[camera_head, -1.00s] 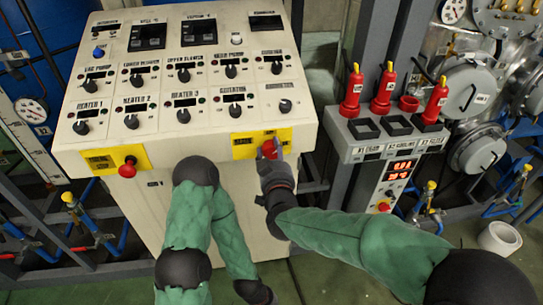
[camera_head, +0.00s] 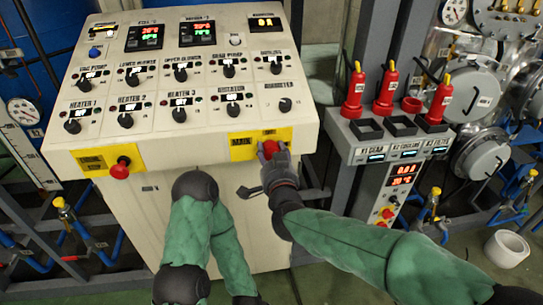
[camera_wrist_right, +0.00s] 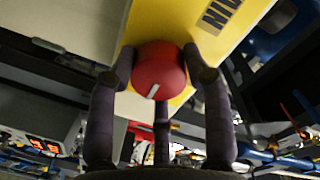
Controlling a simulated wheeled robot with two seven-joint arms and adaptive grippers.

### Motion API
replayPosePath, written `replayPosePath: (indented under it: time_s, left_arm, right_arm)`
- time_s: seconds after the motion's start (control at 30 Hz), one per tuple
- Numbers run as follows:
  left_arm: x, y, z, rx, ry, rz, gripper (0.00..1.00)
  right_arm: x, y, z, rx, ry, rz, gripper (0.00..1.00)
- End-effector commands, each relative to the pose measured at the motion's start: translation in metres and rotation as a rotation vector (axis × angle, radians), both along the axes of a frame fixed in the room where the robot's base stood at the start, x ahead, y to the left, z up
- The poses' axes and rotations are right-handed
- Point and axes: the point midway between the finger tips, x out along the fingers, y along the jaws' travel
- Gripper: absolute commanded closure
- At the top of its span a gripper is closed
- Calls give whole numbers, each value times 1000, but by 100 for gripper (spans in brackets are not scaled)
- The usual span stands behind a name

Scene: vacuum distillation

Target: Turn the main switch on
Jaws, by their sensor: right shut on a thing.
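The main switch is a red rotary knob (camera_head: 270,147) on a yellow plate marked MAIN (camera_head: 243,146), at the right of the console's front edge. My right gripper (camera_head: 273,154) is shut on the knob from the front. In the right wrist view, its dark fingers (camera_wrist_right: 161,78) sit around the sides of the red knob (camera_wrist_right: 158,66), and a white mark shows on the knob's face. The console displays (camera_head: 150,36) are lit with red and green digits. My left gripper is out of view; part of my left arm shows in front of the console.
A second red knob (camera_head: 121,168) on a yellow plate stands at the console's left front. Several black knobs cover the sloped panel (camera_head: 150,150). To the right are a grey rack (camera_head: 345,133) with red bottles and a white roll (camera_head: 507,248) on the floor.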

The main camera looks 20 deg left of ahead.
Motion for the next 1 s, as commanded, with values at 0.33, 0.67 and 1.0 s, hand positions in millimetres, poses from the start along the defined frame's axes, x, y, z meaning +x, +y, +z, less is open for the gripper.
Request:
replayPosePath:
  time_s: [0.33,0.67,1.0]
  left_arm:
    - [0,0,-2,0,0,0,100]
    - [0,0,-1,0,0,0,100]
    - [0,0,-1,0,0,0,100]
  right_arm:
    - [-2,1,-6,11,20,5,83]
    - [-1,1,-5,11,17,4,27]
    - [-3,-1,-2,14,12,2,27]
